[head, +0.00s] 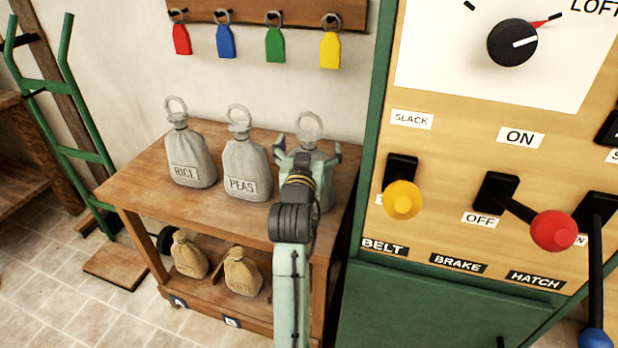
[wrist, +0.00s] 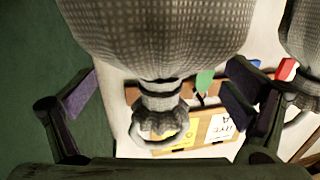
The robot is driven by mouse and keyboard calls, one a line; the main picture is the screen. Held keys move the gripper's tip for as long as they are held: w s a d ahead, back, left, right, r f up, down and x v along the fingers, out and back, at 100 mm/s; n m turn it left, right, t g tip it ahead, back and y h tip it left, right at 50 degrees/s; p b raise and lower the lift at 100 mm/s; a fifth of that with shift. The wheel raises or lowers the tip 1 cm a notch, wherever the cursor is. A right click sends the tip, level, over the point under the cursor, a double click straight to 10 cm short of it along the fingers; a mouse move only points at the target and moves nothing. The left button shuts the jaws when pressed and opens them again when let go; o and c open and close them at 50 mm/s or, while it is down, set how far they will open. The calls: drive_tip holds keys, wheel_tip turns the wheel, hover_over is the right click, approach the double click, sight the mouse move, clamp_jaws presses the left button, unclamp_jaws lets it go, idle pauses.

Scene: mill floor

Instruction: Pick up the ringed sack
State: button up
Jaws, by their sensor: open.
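Three grey sacks with rings on top stand upright on the wooden bench (head: 255,205): the rice sack (head: 190,160), the peas sack (head: 245,170), and a third ringed sack (head: 327,196) at the right end. My gripper (head: 308,152) is at the third sack and hides most of it, including any label; the ring shows above it. In the wrist view, which is upside down, this sack (wrist: 155,35) hangs from the top with its tied neck and ring between my open fingers (wrist: 160,95). Gaps show beside the neck.
Two tan sacks (head: 189,256) (head: 243,272) sit on the lower shelf. Coloured tags (head: 275,45) hang on the wall rail. The green-framed lever panel (head: 450,230) stands close on the right. A green hand truck (head: 65,130) leans at left.

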drive_tip(key=shift+c, duration=0.2)
drive_tip(key=c, duration=2)
drive_tip(key=shift+r, duration=0.1)
